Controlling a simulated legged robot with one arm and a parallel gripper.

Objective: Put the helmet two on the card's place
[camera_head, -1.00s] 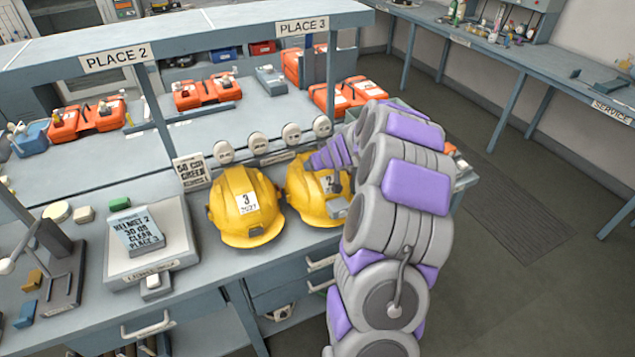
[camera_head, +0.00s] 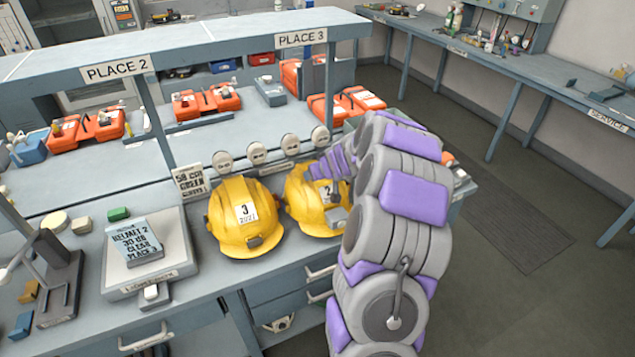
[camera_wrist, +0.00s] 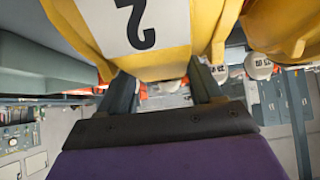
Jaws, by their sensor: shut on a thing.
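Helmet two (camera_head: 305,202) is yellow with a white "2" label and is at the right end of the front bench, beside helmet 3 (camera_head: 232,223). My gripper (camera_wrist: 163,84) is shut on helmet two, which fills the top middle of the wrist view (camera_wrist: 205,25). In the head view my arm partly covers its right side. I cannot tell whether it touches the bench. The card (camera_head: 135,240) reads "HELMET 2", "CLEAR", "PLACE 3" and lies on a grey plate at the left. The PLACE 3 sign (camera_head: 301,39) is on the upper shelf edge.
Several round white discs (camera_head: 257,153) stand behind the helmets. A text sign (camera_head: 190,181) stands left of them. Orange cases (camera_head: 205,99) sit on the rear surface, with others under PLACE 3 (camera_head: 345,104). PLACE 2 (camera_head: 115,69) is left. Shelf posts (camera_head: 155,120) rise from the bench.

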